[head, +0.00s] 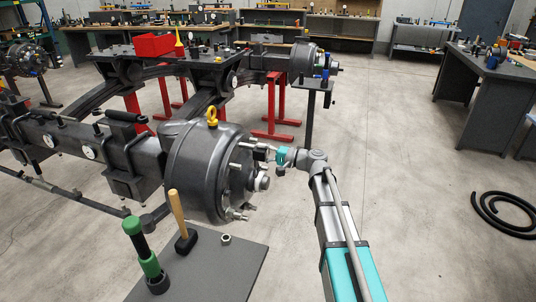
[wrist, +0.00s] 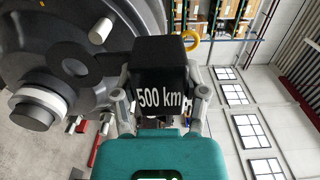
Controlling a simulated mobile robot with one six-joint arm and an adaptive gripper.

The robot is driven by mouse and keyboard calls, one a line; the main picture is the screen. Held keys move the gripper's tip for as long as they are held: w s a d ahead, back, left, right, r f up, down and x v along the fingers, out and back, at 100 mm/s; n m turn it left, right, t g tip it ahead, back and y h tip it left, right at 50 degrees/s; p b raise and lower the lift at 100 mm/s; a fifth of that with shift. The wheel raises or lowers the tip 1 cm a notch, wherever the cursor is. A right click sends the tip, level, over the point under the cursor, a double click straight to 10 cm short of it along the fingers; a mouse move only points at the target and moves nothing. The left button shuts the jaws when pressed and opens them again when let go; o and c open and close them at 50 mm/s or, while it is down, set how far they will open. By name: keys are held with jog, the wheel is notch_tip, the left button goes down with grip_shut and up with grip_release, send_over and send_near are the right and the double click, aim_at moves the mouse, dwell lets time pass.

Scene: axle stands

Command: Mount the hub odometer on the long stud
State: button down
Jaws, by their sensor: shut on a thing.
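The hub odometer (wrist: 162,75) is a black box marked "500 km". My gripper (wrist: 160,102) is shut on it, with one finger on each side. A dark flat lug with a hole (wrist: 75,66) shows left of the box, in front of the hub face. I cannot tell whether a stud passes through it. A pale stud (wrist: 100,31) sticks out above the lug. In the head view my gripper (head: 276,156) holds the odometer (head: 261,154) close beside the grey wheel hub (head: 205,172), near its upper studs. I cannot tell which stud is the long one, or whether they touch.
A grey table (head: 215,275) below carries a wooden-handled mallet (head: 181,222), a green-handled tool (head: 145,255) and a small metal ring (head: 226,239). The floor to the right is clear up to a black hose (head: 500,215).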

jog(key=shift+x, duration=2.15)
jog(key=shift+x, duration=2.85)
dwell(0.9)
jog(key=shift+c, duration=0.2)
grip_release()
jog(key=shift+v, duration=6)
